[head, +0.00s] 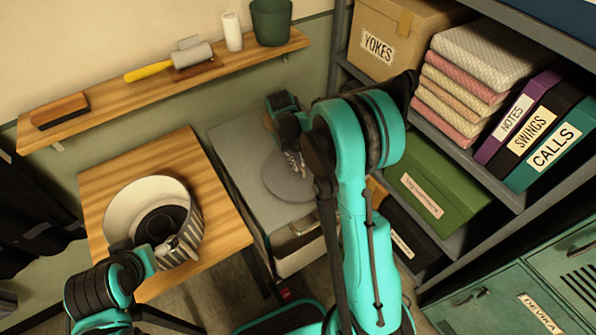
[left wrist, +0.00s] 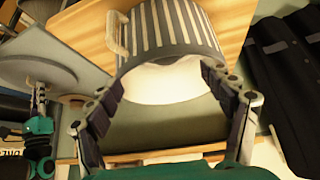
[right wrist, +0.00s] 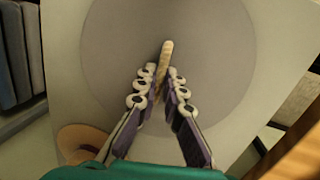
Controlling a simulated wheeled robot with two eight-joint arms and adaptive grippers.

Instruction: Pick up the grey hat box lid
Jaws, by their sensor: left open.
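The grey hat box lid (head: 279,184) is a flat round disc over the grey cabinet top, partly hidden by my right arm. It fills much of the right wrist view (right wrist: 110,45), with a tan strap handle (right wrist: 166,52) across its middle. My right gripper (right wrist: 162,72) has its fingertips close together on both sides of this handle, shut on it. I cannot tell whether the lid is clear of the top. The striped hat box (head: 195,222), open and pale inside, stands on the wooden table. My left gripper (left wrist: 163,68) is open at its near rim.
The wooden table (head: 120,178) stands left of the grey cabinet (head: 232,140). A wall shelf (head: 110,98) holds brushes, a lint roller and a green cup. At right, shelving holds a YOKES box (head: 385,35), folded cloths and binders. Dark clothes (head: 35,225) hang at left.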

